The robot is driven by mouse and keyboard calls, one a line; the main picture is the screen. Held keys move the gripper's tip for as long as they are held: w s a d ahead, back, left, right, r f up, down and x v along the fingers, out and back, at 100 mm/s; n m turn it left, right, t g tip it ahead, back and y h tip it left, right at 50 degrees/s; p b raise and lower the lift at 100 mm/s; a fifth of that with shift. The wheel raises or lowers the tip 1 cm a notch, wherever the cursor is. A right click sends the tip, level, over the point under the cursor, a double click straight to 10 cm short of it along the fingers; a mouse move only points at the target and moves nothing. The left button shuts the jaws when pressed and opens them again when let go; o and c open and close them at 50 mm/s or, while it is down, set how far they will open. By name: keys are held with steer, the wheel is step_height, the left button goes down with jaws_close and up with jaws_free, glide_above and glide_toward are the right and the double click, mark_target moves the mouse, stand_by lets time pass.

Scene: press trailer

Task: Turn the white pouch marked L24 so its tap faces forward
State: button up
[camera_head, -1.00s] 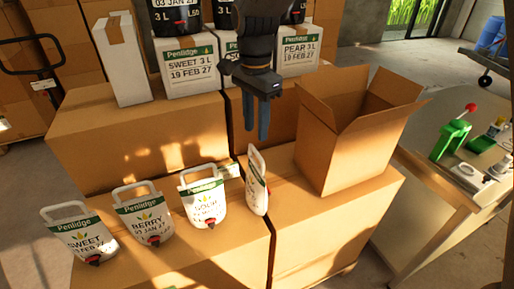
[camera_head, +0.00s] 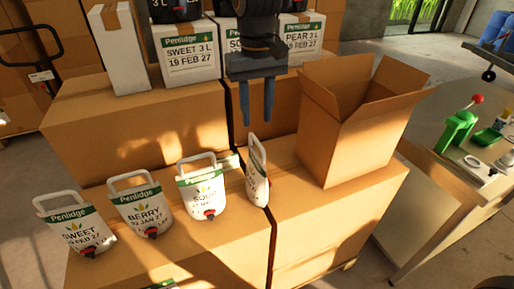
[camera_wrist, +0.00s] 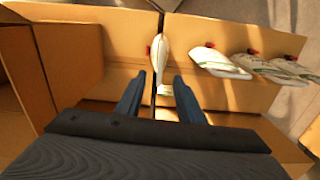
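A white pouch (camera_head: 257,175) with a green band stands edge-on at the right end of a row of pouches on a cardboard box. Its face is turned away from the front, and I cannot read an L24 mark on it. In the wrist view the same pouch (camera_wrist: 162,50) appears as a narrow white shape with a red tap on its left side. My gripper (camera_head: 257,112) hangs above the pouch, pointing down, with its two dark fingers apart. In the wrist view the fingers of my gripper (camera_wrist: 160,84) lie on either side of the pouch's near end, with gaps visible.
Pouches marked SOUR (camera_head: 203,188), BERRY (camera_head: 142,210) and SWEET (camera_head: 75,230) stand to the left, taps forward. An open carton (camera_head: 340,150) stands close on the right. Taller boxes with white cartons (camera_head: 190,55) rise behind. A bench (camera_head: 440,185) is at the right.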

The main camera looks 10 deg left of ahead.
mark_target(257, 140)
steer(key=shift+f+n+b, duration=0.4)
steer(key=shift+f+b, duration=0.1)
step_height(257, 140, down, 9)
steer(key=b, duration=0.5)
jaws_close()
